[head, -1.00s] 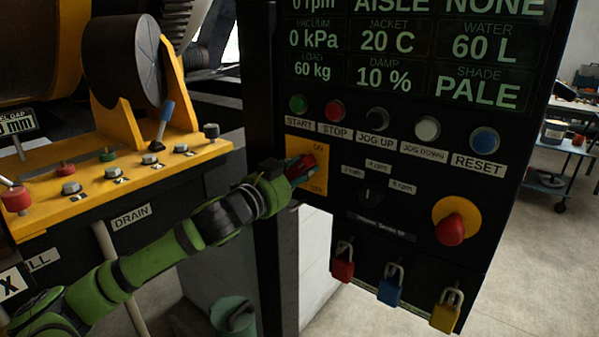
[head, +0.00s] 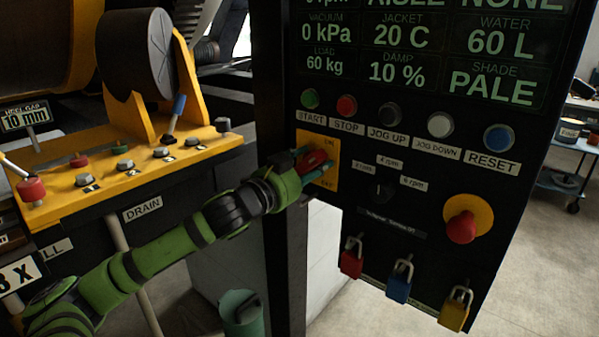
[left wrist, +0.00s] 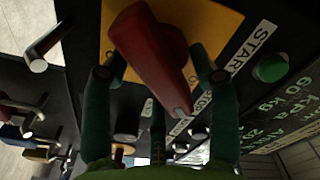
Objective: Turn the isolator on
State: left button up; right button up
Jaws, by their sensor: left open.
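The isolator's red handle (head: 314,160) sits on a yellow plate (head: 327,182) at the left edge of the black control panel. The plate has an ON label at its top and an OFF label at its bottom. My left gripper (head: 318,166) is at the handle, open, with a finger on either side of it. In the left wrist view the red handle (left wrist: 150,50) lies tilted between the spread fingertips (left wrist: 160,72), in front of the yellow plate (left wrist: 212,22). I cannot tell whether either finger touches it. My right gripper is out of view.
A START button (head: 310,98) and other buttons are above and right of the isolator. A red emergency knob (head: 462,226) is at lower right. Padlocks (head: 399,281) hang along the panel's lower edge.

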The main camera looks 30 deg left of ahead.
aim_at(305, 171)
pick_arm(q)
jog(key=shift+s+a+f, duration=0.1)
jog(key=shift+s, duration=1.5)
jog(key=shift+s+a, duration=0.1)
jog(key=shift+s, duration=1.45)
jog(key=shift+s+a, duration=0.15)
jog(key=shift+s, duration=1.25)
jog(key=shift+s+a, duration=0.1)
jog(key=shift+s, duration=1.3)
